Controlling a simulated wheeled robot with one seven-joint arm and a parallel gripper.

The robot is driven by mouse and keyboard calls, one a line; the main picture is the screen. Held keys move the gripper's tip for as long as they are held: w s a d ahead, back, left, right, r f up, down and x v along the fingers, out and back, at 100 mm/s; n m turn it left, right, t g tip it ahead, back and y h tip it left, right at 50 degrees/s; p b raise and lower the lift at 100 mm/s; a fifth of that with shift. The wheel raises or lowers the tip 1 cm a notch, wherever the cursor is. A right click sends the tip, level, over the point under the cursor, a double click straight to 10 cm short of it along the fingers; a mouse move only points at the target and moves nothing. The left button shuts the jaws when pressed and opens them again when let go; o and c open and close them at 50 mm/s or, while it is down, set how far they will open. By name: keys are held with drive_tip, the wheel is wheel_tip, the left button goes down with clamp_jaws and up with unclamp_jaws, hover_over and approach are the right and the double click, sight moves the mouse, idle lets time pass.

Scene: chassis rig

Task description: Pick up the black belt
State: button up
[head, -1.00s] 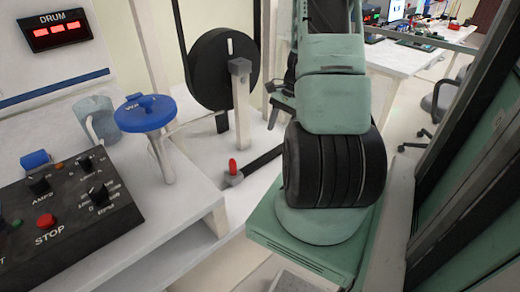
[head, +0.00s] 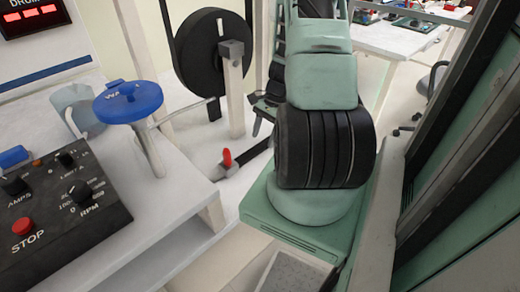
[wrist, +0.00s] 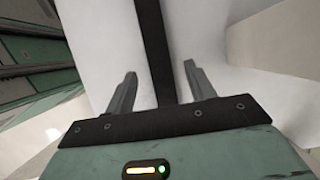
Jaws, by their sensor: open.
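The black belt (wrist: 152,40) is a long flat dark strip on a white surface in the wrist view. It runs down the picture between the two fingers of my gripper (wrist: 160,70), which are open and stand apart on either side of it. I cannot tell how far the fingertips are above the belt. In the head view a dark strip (head: 253,154) runs from near a red-handled part toward my arm, which hides the rest. My gripper is mostly hidden behind my arm there, with a grey finger (head: 257,125) showing.
A black wheel (head: 205,55) on a white post stands just left of my arm. A red handle (head: 227,158) sits low beside the strip. A blue handwheel (head: 128,102), a clear jug (head: 78,110) and a control box (head: 60,205) are at left. Dark frame bars rise at right.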

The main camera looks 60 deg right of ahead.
sight(260, 148)
drive_tip(key=x, duration=0.2)
drive_tip(key=shift+a+f, duration=0.1)
drive_tip(key=shift+f, duration=0.2)
drive_tip(key=c, duration=1.1)
drive_tip(key=shift+r, duration=0.1)
